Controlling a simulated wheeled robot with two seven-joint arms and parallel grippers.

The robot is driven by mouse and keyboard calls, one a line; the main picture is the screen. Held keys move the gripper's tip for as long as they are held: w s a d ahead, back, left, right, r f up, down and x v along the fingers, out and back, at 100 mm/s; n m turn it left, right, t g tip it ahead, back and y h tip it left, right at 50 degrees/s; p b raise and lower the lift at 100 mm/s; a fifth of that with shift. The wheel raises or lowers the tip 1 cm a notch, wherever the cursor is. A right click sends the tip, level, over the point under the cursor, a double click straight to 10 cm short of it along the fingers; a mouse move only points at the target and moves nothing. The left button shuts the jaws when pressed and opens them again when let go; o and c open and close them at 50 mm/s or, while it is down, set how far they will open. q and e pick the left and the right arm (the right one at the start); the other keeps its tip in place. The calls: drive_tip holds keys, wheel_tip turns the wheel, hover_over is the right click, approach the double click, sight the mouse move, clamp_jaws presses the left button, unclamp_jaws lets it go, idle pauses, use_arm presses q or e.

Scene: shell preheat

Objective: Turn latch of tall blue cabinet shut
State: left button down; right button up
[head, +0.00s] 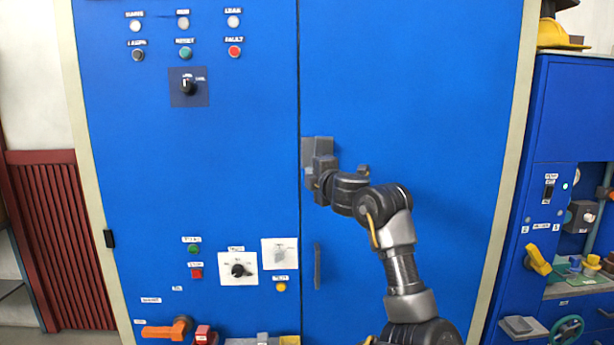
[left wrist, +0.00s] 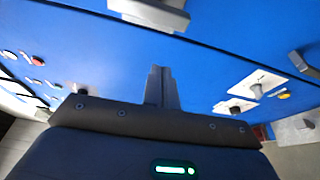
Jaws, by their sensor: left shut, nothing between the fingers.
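The tall blue cabinet (head: 400,100) fills most of the head view, with a vertical seam between its two door panels. The grey latch (head: 316,146) sits beside this seam at mid height. It also shows at the top edge of the left wrist view (left wrist: 150,12), partly cut off. My left gripper (head: 309,179) is just below the latch in the head view, with its wrist hiding some of that area. In the left wrist view its fingers (left wrist: 160,72) are together and empty, pointing at the blue panel, apart from the latch. My right gripper is in neither view.
A grey door handle (head: 317,266) stands below the latch. The left panel carries lamps, a black selector switch (head: 188,87), a rotary knob (head: 238,270) and an orange lever (head: 168,330). A lower blue cabinet (head: 575,110) stands at the right. The upper right panel is clear.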

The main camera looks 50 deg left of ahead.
use_arm(q)
drive_tip(key=shift+s+v, duration=0.2)
drive_tip(key=shift+v, duration=1)
drive_tip(key=shift+s+a+f, duration=0.1)
drive_tip(key=shift+a, duration=0.1)
drive_tip(key=shift+d, duration=0.1)
